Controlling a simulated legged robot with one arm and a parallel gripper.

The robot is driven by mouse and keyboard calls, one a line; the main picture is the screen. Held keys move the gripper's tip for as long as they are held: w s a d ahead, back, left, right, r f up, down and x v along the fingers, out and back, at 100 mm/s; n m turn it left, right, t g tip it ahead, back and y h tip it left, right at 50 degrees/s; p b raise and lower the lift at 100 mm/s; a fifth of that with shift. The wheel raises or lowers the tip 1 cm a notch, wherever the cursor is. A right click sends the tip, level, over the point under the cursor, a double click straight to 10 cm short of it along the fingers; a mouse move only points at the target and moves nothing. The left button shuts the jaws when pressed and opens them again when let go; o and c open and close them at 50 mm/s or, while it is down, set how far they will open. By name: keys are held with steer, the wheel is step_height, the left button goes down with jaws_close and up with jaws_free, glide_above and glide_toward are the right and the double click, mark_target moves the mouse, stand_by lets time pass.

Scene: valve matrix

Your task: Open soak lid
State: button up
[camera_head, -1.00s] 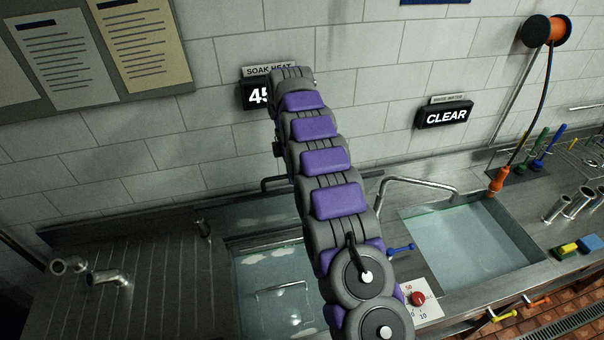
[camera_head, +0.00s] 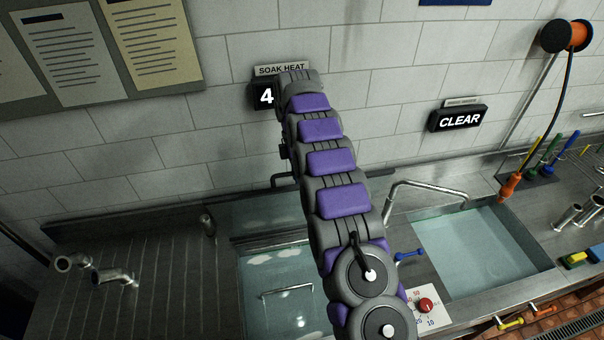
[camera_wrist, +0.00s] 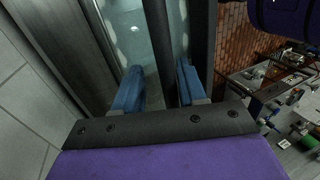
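The soak basin (camera_head: 270,305) is at the bottom middle of the head view, left of my arm. A thin silver bar handle (camera_head: 287,292) spans over its pale blue-green surface, which looks like a clear lid with whitish patches. I cannot tell whether the lid is raised. My arm covers part of the basin, and my gripper is hidden in the head view. In the wrist view my gripper (camera_wrist: 158,82) has two blue fingers spread apart. A dark bar (camera_wrist: 158,45) shows between them; I cannot tell contact. Pale blue-green water or lid (camera_wrist: 132,35) lies beyond.
A second basin (camera_head: 478,250) with clear water is at right, with a bent faucet (camera_head: 425,188). A red knob (camera_head: 426,305) and blue lever (camera_head: 409,255) sit between the basins. A ribbed drainboard (camera_head: 120,265) is at left. The SOAK HEAT display (camera_head: 264,96) is partly covered.

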steer(key=shift+s+d+r, duration=0.15)
steer(key=shift+s+r, duration=0.25)
steer(key=shift+r, duration=0.1)
steer(key=shift+w, duration=0.1)
